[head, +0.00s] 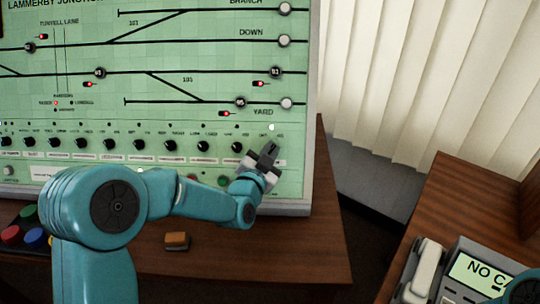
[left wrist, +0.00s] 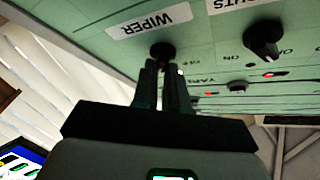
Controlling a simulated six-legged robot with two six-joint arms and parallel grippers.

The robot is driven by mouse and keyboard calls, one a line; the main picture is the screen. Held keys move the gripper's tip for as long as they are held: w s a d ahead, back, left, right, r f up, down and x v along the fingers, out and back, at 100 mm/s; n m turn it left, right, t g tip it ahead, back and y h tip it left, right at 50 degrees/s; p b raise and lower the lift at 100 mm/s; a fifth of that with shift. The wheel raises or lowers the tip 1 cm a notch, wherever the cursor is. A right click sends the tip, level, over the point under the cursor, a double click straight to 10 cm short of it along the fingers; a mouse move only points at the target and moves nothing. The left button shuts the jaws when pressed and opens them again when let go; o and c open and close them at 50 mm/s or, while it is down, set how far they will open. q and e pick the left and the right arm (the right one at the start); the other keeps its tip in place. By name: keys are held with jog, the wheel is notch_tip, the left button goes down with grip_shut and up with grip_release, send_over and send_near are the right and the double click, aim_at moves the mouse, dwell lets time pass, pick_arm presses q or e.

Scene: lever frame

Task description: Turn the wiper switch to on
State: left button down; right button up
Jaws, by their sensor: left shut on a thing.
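The wiper switch (left wrist: 162,50) is a small black rotary knob on the green panel (head: 70,95), beside a white WIPER label (left wrist: 150,21) in the left wrist view. My left gripper (head: 269,150) is at the panel's lower right corner, at the right end of the row of knobs. It also shows in the left wrist view (left wrist: 163,75), its two fingers shut on the knob. In the head view the gripper hides this knob. Which way its pointer faces cannot be told. My right gripper is not in view.
Another black knob (left wrist: 263,40) sits close by in the left wrist view. Several more knobs line the panel. A brown block (head: 177,241) and coloured buttons (head: 12,235) are on the wooden desk (head: 300,265). A telephone handset (head: 423,270) lies at the lower right.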

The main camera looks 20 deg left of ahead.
pick_arm(q)
jog(key=shift+r+m, duration=0.1)
jog(key=shift+m, duration=0.2)
jog(key=c, duration=1.2)
grip_release()
jog(key=shift+o, duration=0.2)
jog(key=shift+s, duration=0.5)
jog(key=s+a+b, duration=0.1)
jog(key=s+b, duration=0.5)
jog(key=s, duration=0.9)
jog(key=shift+s, duration=0.15)
jog(key=shift+s, duration=0.1)
